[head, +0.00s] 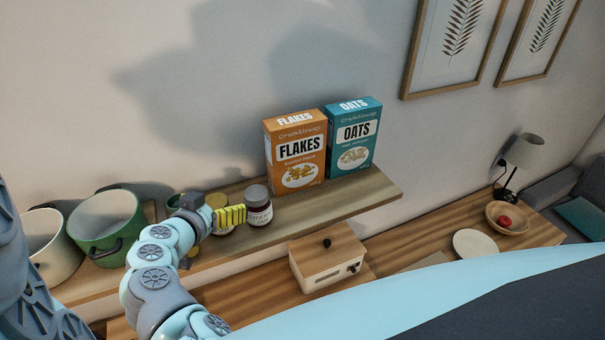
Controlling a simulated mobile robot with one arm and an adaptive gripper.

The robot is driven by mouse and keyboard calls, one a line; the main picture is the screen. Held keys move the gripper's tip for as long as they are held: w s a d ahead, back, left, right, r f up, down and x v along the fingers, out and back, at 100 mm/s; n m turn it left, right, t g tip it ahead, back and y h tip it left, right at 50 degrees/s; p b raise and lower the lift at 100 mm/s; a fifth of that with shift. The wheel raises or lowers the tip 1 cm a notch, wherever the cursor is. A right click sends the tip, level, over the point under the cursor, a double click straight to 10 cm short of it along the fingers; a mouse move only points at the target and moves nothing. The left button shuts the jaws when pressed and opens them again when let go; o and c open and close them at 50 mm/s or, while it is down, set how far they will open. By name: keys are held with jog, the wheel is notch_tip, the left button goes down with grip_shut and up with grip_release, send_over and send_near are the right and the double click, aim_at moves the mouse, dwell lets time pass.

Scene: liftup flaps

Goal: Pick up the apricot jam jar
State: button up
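Several small jars stand on the wooden shelf. One jar with a dark lid and pale label (259,209) stands just right of my gripper (235,214); its label is too small to read. Another jar with a yellowish lid (216,199) is mostly hidden behind my gripper. A green-topped item (174,201) shows partly behind my wrist. I cannot tell which jar is the apricot jam. My gripper, with ridged yellow fingers, is at the jars, pointing right. Whether its fingers are apart or closed on a jar is not clear.
An orange flakes box (296,155) and a teal oats box (353,140) stand on the shelf (370,197) to the right. A green pot (106,228) and a cream pot (48,247) stand left. The shelf's right end is clear.

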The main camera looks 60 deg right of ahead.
jog(key=c, duration=1.3)
jog(key=shift+c, duration=0.2)
